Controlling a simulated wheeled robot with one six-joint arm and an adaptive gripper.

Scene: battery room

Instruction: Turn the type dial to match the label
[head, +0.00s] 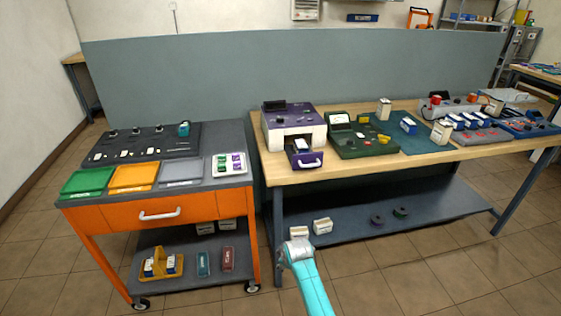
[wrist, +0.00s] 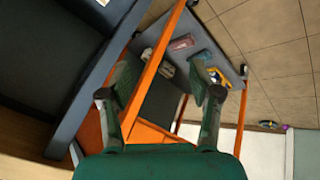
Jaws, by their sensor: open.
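A purple and white machine (head: 291,128) stands at the left end of the wooden bench, with small controls on its top. Its purple drawer (head: 308,159) is out at the front and holds a white and blue battery (head: 300,146). A green unit (head: 361,137) beside it also has small controls and a pale label panel (head: 339,119). Which control is the type dial, and what any label says, is too small to tell. My gripper (wrist: 164,72) is open and empty in the wrist view, its two fingers apart, away from both machines.
An orange cart (head: 157,209) stands left of the bench (head: 400,174), carrying green, orange and grey trays and a dark charger panel (head: 150,144). More batteries and red-topped units crowd the bench's right side. Tiled floor (head: 420,275) is clear in front of the bench.

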